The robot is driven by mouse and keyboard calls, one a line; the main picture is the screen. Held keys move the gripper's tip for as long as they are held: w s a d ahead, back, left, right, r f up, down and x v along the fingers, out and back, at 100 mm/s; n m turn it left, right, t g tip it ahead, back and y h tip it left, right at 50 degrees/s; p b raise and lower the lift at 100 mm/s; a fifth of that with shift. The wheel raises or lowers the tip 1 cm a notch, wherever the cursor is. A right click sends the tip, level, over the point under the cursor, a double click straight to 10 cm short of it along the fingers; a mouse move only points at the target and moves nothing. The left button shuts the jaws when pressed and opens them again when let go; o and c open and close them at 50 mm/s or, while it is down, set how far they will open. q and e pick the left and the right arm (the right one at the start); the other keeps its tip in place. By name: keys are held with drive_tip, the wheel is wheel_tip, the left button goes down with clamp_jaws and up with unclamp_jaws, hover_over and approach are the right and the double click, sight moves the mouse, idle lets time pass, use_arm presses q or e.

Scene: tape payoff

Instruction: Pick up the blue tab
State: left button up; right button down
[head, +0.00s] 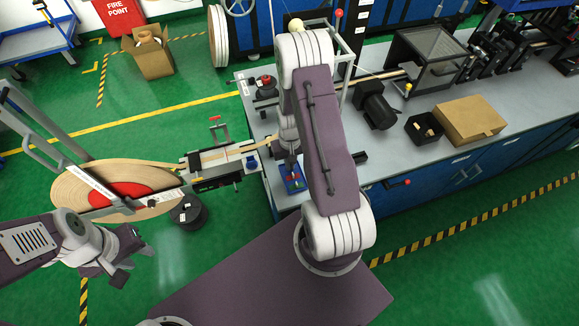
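A small blue tray (300,187) lies on the bench near its left front corner, with small coloured pieces in it, one of them red. A separate blue tab cannot be made out against the tray. My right gripper (291,158) points down just above the tray, largely hidden by my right arm; its fingers are too small and dark to read. My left gripper (131,264) is at the lower left, over the green floor, with its dark fingers apart and nothing visible between them. It is far from the tray.
A large tape reel (75,183) with a red centre stands at the left, its tape running over a splicing fixture (217,160) to the grey bench (420,155). A black motor (375,107), black bin (423,131) and cardboard box (470,120) occupy the bench to the right.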

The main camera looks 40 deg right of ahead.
drive_tip(key=shift+r, duration=0.5)
wheel_tip(320, 180, up, 3)
drive_tip(key=shift+w+f+b, duration=0.1)
drive_tip(key=shift+f+b, duration=0.05)
drive_tip(key=shift+b, duration=0.2)
drive_tip(key=s+a+r+b, duration=0.2)
drive_tip(key=s+r, duration=0.5)
drive_tip(key=s, duration=0.4)
drive_tip(key=shift+s+a+r+b, duration=0.15)
drive_tip(key=shift+s+a+b, duration=0.15)
drive_tip(key=shift+a, duration=0.2)
